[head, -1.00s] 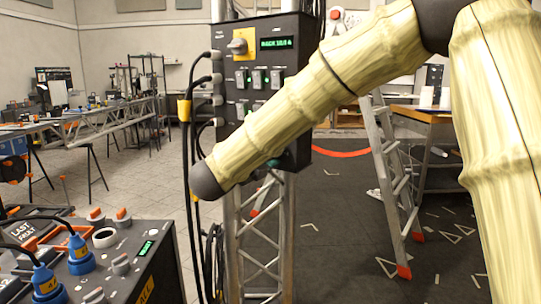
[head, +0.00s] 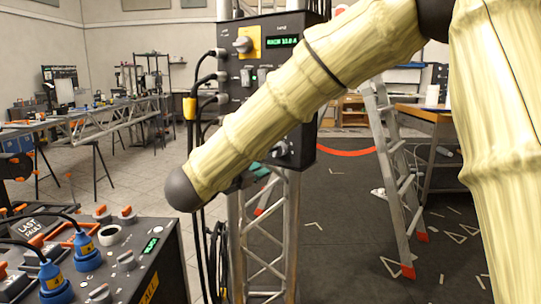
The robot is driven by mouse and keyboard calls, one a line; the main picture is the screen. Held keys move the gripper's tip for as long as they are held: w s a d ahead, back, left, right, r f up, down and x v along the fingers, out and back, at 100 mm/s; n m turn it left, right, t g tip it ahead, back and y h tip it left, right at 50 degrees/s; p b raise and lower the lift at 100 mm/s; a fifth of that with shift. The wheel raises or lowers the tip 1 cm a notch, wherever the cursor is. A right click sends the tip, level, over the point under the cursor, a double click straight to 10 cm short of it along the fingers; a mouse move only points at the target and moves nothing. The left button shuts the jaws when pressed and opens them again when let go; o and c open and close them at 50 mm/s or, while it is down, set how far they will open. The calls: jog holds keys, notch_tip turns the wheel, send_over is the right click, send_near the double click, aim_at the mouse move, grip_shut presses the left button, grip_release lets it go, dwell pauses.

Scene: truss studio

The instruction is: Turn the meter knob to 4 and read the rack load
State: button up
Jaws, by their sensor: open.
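A dark meter box (head: 234,88) stands on a metal truss post, upper middle in the head view. A grey knob (head: 243,44) sits on a yellow plate on its upper front; the number it points to is too small to read. To its right, a small display (head: 283,41) shows green text that seems to end in "10.0 A". My pale, bamboo-like arm crosses in front and hides the box's right and lower front. I cannot make out my gripper; its end of the arm appears hidden.
A dark console (head: 165,262) with knobs, blue plugs and a small green display (head: 150,245) fills the lower left. Black cables (head: 191,150) hang left of the box. A stepladder (head: 395,180) stands right on dark floor marked with white tape.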

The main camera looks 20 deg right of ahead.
jog(key=shift+v, duration=2.65)
jog(key=w+d+f+n+t+y, duration=0.1)
jog(key=w+f+n+y, duration=0.15)
jog(key=f+n, duration=0.75)
jog(key=w+d+f+n+t+y, duration=0.1)
jog(key=f+n+y, duration=0.25)
jog(key=f, duration=1.45)
jog(key=s+d+f+n+g+y, duration=0.15)
jog(key=s+f+n+y, duration=0.35)
jog(key=f, duration=0.8)
jog(key=s+d+f+n+g+y, duration=0.1)
jog(key=s+f+n+g, duration=0.25)
jog(key=s+f, duration=0.65)
jog(key=s+d+f+n+g+y, duration=0.1)
jog(key=s+f+n+g, duration=0.2)
jog(key=s+f, duration=0.5)
jog(key=s+d+f+n+g, duration=0.2)
jog(key=s+f+n+g, duration=0.15)
jog(key=s, duration=0.85)
jog(key=s+d+f+n+g+y, duration=0.1)
jog(key=s+f+n+g, duration=0.15)
jog(key=s+f, duration=0.5)
notch_tip(320, 180, up, 24)
jog(key=s+p, duration=0.1)
jog(key=p, duration=2.2)
jog(key=shift+s+d+f+n+t, duration=0.2)
jog(key=shift+s+n+t, duration=0.1)
jog(key=shift+n, duration=0.1)
